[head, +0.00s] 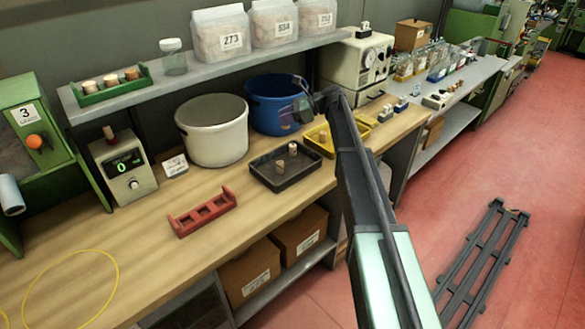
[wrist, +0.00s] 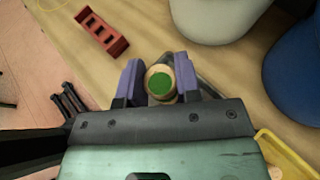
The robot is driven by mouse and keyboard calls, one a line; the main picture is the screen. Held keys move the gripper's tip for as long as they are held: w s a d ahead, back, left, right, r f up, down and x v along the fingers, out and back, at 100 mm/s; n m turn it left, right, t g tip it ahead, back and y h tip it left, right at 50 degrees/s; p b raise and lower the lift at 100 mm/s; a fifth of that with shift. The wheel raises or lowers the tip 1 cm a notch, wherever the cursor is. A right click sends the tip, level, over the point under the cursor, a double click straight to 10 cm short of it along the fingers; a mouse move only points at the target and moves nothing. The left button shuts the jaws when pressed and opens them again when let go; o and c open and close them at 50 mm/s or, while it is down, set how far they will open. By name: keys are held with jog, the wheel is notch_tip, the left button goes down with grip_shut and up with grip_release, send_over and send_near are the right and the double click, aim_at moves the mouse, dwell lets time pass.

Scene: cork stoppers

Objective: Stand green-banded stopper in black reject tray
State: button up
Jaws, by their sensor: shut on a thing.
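My gripper (wrist: 159,80) is shut on a cork stopper with a green top (wrist: 160,84), one purple finger on each side. In the head view my gripper (head: 297,112) is raised in front of the blue bucket, and I cannot make out the held stopper there. In the wrist view only a dark edge of the tray (wrist: 207,78) shows; the gripper hides the rest. The held stopper's height above the tray cannot be told.
A yellow tray (head: 313,146) with a cork stands right of the black tray. A white bucket (head: 212,135) and the blue bucket (head: 268,107) stand behind. A red rack (head: 202,212) is at the front left. The wooden bench between rack and black tray is clear.

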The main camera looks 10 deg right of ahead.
aim_at(287, 162)
jog(key=w+d+m+t+h, duration=0.1)
jog(key=w+m+t+h, duration=0.1)
jog(key=w+m+t, duration=0.35)
jog(key=shift+n+g, duration=0.35)
jog(key=shift+n, duration=0.1)
notch_tip(287, 162, down, 20)
jog(key=b, duration=2)
jog(key=shift+d+f, duration=0.1)
jog(key=shift+r, duration=0.35)
jog(key=shift+f, duration=0.25)
jog(key=o, duration=0.6)
jog(key=shift+r, duration=0.1)
